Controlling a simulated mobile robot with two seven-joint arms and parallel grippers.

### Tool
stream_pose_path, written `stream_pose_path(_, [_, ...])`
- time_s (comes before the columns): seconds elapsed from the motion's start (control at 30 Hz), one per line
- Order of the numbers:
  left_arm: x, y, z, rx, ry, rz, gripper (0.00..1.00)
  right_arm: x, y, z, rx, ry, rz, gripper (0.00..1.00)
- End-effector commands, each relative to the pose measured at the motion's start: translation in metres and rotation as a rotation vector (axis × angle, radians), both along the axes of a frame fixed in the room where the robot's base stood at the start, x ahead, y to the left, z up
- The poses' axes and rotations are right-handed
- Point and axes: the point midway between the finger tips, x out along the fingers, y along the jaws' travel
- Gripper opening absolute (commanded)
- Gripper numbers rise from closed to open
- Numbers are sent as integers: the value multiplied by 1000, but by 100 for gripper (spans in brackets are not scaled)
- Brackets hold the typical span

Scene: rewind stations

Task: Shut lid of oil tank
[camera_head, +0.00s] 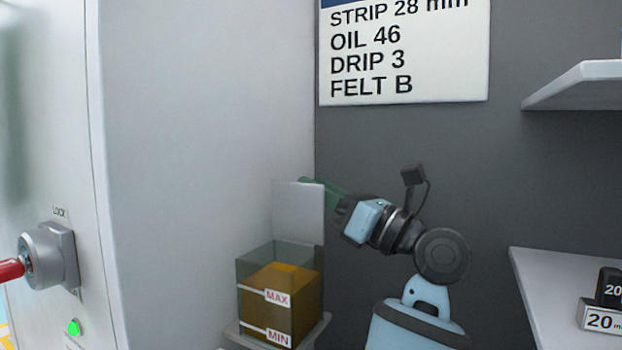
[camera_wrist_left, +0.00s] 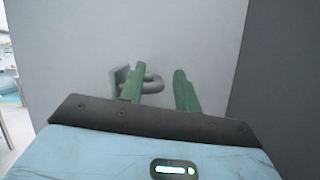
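The oil tank (camera_head: 253,280) is a clear box with amber oil and MAX and MIN labels, low in the middle of the head view. Its lid (camera_head: 298,212) is a pale grey panel standing upright at the tank's back edge, so the tank is open. My left gripper (camera_head: 312,182) is at the lid's top edge, with its green fingers partly hidden behind the lid. In the left wrist view the fingers (camera_wrist_left: 158,88) are apart. A grey loop handle (camera_wrist_left: 154,84) shows by the left finger; I cannot tell whether they touch. My right gripper is not in view.
The tank stands on a small ledge (camera_head: 235,333) against the pale wall. A lock with a red handle (camera_head: 10,270) is at the left. A sign (camera_head: 405,50) hangs above. Shelves (camera_head: 575,85) stick out at the right, the lower one holding dark blocks marked 20 (camera_head: 610,287).

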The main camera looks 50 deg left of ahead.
Motion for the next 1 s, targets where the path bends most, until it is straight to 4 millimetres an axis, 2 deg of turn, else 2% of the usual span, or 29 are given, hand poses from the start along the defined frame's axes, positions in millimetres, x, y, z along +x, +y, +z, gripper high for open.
stream_pose_path(0.17, [-3,11,5,2,0,-1,33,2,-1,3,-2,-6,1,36])
stream_pose_path(0.43, [-3,13,5,1,2,-1,33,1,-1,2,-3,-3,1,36])
stream_pose_path(0.47, [-3,13,5,1,2,-1,31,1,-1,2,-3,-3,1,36])
stream_pose_path(0.7, [-3,12,5,1,2,-1,0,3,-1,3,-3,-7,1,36])
stream_pose_path(1.0, [-3,12,5,1,1,-1,0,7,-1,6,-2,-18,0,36])
